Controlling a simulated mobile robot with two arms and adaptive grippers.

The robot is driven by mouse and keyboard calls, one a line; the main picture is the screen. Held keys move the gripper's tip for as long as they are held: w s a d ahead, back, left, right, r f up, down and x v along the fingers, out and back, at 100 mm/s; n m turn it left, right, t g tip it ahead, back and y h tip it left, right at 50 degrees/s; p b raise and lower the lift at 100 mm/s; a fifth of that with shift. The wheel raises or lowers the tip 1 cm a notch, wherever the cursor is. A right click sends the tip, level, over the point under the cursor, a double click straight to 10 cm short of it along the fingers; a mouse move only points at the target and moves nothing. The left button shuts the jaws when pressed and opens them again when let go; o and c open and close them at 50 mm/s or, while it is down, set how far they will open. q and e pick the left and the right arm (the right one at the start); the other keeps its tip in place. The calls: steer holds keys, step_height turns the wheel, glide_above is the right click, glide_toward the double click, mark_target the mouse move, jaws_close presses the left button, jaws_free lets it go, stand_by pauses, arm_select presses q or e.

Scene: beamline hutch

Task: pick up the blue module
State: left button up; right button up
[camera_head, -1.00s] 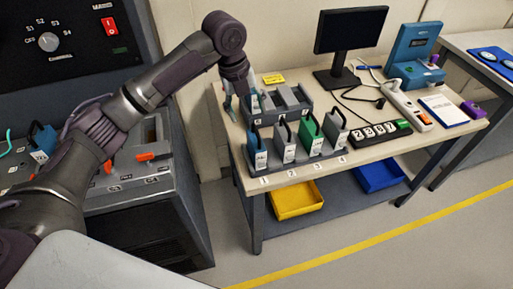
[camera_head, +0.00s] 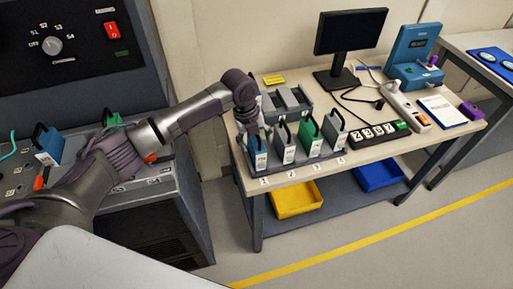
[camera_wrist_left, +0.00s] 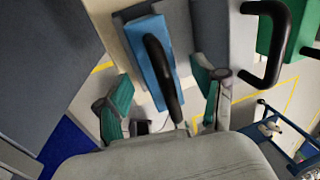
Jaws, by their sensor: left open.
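The blue module (camera_head: 259,158) stands upright in position 1, at the left end of the front row on the table. In the left wrist view its blue top and black handle (camera_wrist_left: 163,75) lie between and beyond my fingers. My left gripper (camera_head: 253,132) is directly above this module, reaching down. In the left wrist view my left gripper (camera_wrist_left: 163,98) is open, one green-padded finger on each side of the handle, with nothing clamped. Whether the fingers touch the module cannot be told. My right gripper is not in view.
A grey module (camera_head: 283,145), a green module (camera_head: 308,138) and another grey one (camera_head: 334,131) stand close to the right. A rack (camera_head: 290,101) sits behind. Another blue module (camera_head: 48,146) stands on the cabinet at left. Yellow (camera_head: 297,199) and blue (camera_head: 379,176) bins lie below.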

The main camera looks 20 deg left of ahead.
arm_select(q)
steer(key=shift+c, duration=0.4)
jaws_close()
steer(key=shift+r, duration=0.1)
steer(key=shift+r, duration=0.1)
